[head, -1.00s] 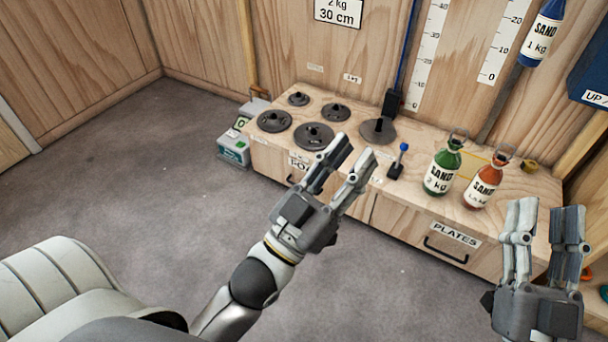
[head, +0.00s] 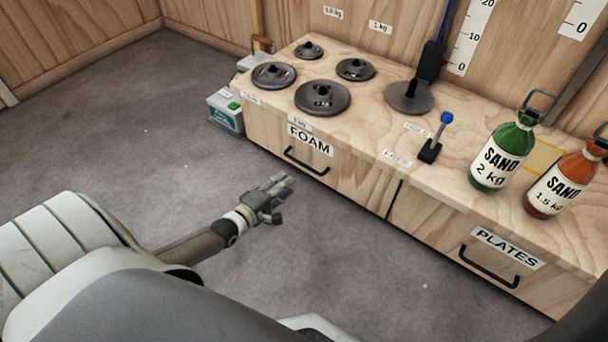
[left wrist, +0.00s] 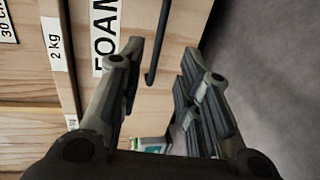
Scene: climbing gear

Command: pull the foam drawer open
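The foam drawer (head: 345,178) is the left drawer of the wooden bench, with a FOAM label and a dark bar handle (head: 306,161). Its front looks flush with the bench, so it is shut. My left gripper (head: 281,184) is low over the floor, in front of the drawer and apart from the handle. In the left wrist view my left gripper (left wrist: 161,58) has its fingers spread with nothing held. The handle (left wrist: 157,45) shows there ahead, in the gap between the fingertips. My right gripper is out of view.
The plates drawer (head: 430,225) is to the right. Several dark weights, a blue-knobbed lever (head: 436,137), a green sand bottle (head: 503,156) and an orange one (head: 566,183) stand on the bench top (head: 335,55). A grey-green box (head: 226,112) sits left of it. The floor in front is clear.

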